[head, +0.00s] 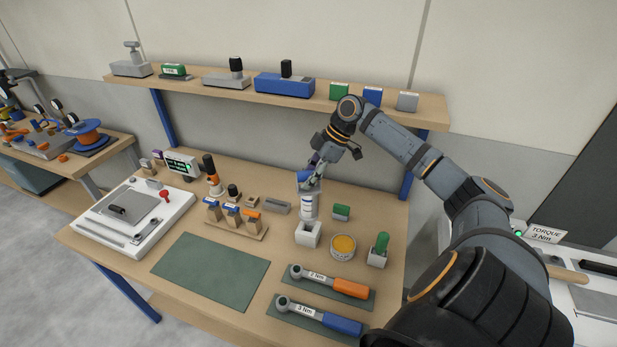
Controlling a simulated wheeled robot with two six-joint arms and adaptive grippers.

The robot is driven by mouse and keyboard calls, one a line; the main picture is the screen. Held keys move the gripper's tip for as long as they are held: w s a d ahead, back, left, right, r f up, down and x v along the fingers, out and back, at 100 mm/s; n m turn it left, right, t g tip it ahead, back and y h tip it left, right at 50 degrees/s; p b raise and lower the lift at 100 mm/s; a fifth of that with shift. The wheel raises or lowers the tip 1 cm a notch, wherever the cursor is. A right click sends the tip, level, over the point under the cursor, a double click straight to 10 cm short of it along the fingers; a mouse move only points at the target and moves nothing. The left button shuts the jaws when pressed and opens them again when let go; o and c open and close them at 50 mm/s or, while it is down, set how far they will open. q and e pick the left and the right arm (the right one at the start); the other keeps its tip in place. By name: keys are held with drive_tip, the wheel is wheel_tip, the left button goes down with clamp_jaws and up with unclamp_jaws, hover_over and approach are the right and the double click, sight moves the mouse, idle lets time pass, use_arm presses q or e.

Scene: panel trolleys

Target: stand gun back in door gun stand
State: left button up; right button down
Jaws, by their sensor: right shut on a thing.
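My right gripper (314,177) is shut on the upper part of a pale grey gun (308,207) with a label on its body and a blue part at its top. The gun is upright, with its lower end at the white block-shaped stand (308,235) on the wooden bench. I cannot tell whether it is fully seated there. The gripper fingers partly hide its top. My left gripper is not in view.
A tin with yellow contents (343,246) and a green-handled tool in a holder (379,249) stand right of the stand. Two torque wrenches (322,314) lie in front on mats. A green mat (211,270) is bare. A shelf (300,100) runs above.

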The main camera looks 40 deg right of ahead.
sight(309, 193)
drive_tip(key=shift+r+p, duration=0.1)
drive_tip(key=shift+p, duration=0.45)
idle(0.5)
drive_tip(key=shift+p, duration=0.35)
idle(0.4)
drive_tip(key=shift+f+b, duration=1)
drive_tip(key=shift+f, duration=1.9)
drive_tip(key=c, duration=1)
unclamp_jaws()
drive_tip(key=shift+s, duration=0.1)
